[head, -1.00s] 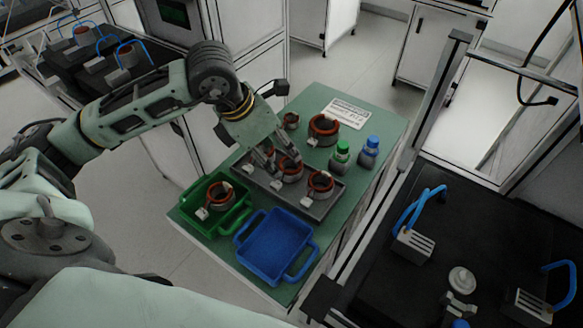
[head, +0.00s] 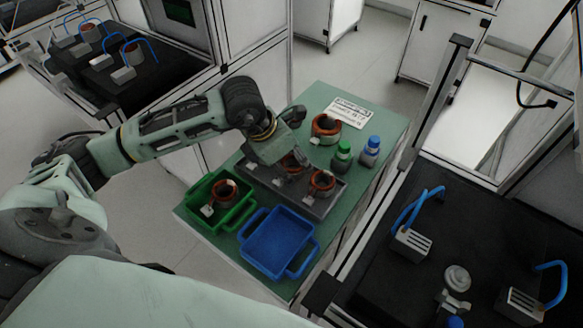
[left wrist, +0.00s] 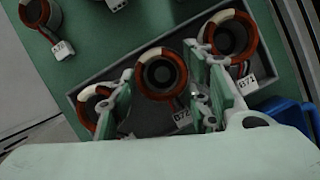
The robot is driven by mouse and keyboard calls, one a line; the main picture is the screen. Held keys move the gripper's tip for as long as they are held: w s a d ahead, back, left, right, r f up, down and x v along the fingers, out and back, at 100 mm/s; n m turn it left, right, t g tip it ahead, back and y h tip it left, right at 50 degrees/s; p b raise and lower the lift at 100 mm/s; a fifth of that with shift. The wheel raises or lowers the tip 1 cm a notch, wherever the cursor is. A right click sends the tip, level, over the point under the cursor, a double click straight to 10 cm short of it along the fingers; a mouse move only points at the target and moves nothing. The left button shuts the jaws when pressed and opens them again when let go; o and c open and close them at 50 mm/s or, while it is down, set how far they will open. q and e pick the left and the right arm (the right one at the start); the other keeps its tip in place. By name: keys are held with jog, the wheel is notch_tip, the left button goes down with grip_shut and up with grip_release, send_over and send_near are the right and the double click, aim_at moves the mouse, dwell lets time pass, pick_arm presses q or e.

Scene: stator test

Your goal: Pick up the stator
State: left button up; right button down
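A grey tray (head: 262,182) on the green table holds red-and-grey ring-shaped stators. In the left wrist view, three stand in the tray: the left one (left wrist: 92,100), the middle one (left wrist: 160,72) and the right one (left wrist: 231,36). My left gripper (head: 292,170) is over the tray. In the left wrist view its fingers (left wrist: 160,88) are spread, one on each side of the middle stator; contact cannot be told. In the head view, my arm hides part of the tray and its left stator. My right gripper is not in view.
A green bin (head: 238,217) holds another stator (head: 224,191). An empty blue bin (head: 277,243) stands beside it. A larger stator (head: 326,128), a white label card (head: 348,112), a green-capped bottle (head: 342,155) and a blue-capped bottle (head: 370,151) stand beyond the tray.

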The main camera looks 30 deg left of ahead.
pick_arm(q)
jog(key=c, duration=0.7)
jog(key=shift+r, duration=0.1)
jog(key=shift+c, duration=0.7)
